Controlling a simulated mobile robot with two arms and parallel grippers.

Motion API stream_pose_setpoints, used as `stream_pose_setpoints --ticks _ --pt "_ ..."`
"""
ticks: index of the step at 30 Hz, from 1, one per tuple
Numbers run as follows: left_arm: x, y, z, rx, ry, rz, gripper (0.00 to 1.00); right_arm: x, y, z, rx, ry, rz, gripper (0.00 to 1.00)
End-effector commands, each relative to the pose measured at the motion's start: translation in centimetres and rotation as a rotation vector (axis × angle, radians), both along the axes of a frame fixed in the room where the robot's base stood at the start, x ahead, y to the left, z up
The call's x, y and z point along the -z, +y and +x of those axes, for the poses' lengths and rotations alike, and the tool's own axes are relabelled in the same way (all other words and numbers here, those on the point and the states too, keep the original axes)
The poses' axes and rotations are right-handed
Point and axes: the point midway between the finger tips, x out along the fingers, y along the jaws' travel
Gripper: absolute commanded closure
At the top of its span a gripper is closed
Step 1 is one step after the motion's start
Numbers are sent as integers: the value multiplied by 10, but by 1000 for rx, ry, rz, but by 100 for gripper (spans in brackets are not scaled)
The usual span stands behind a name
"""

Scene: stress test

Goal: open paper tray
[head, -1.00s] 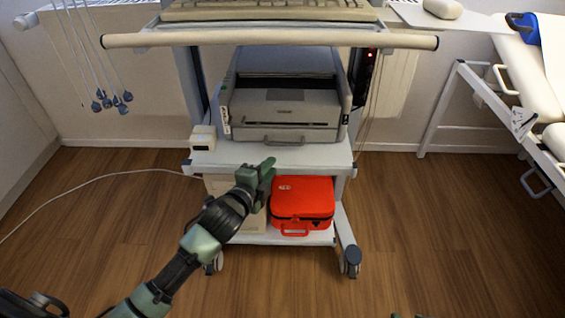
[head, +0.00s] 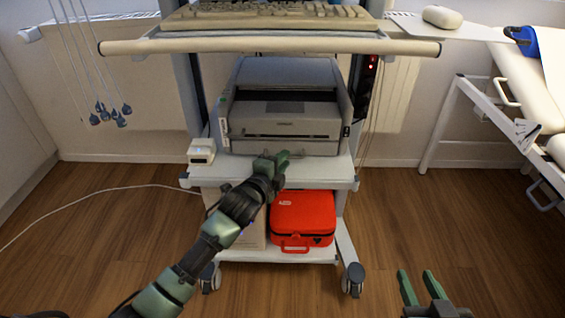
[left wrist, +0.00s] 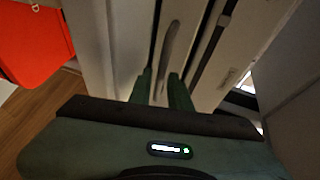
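A grey printer (head: 290,70) stands on the cart's middle shelf. Its paper tray (head: 245,145) is the low front panel and looks closed; a handle sits low at its middle, partly behind my left gripper. My left gripper (head: 278,158) is at the tray front, just below and in front of the handle. In the left wrist view, the two fingers (left wrist: 160,88) are apart, and the curved handle (left wrist: 169,48) lies ahead, lined up with the gap. Contact cannot be told. My right gripper (head: 421,282) is open and empty at the lower right, over the floor.
The white shelf (head: 325,172) runs under the printer, with a small white box (head: 201,151) at its left. A red case (head: 302,217) lies on the bottom shelf. A keyboard (head: 270,17) and a long bar (head: 270,46) are above. A bed frame (head: 500,100) stands right.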

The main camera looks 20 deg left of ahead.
Motion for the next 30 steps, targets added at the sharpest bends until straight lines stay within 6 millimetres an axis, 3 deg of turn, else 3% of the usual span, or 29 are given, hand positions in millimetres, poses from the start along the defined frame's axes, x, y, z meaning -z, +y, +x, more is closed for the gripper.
stream_pose_setpoints --ticks 7,9,30 --pt "0 0 0 0 0 0 81 -1 0 0 0 -4 1 64" --pt "0 0 0 0 0 0 100 -1 0 0 0 -3 1 64" --pt "1 0 0 -1 1 0 100 0 0 0 -1 -2 1 64"
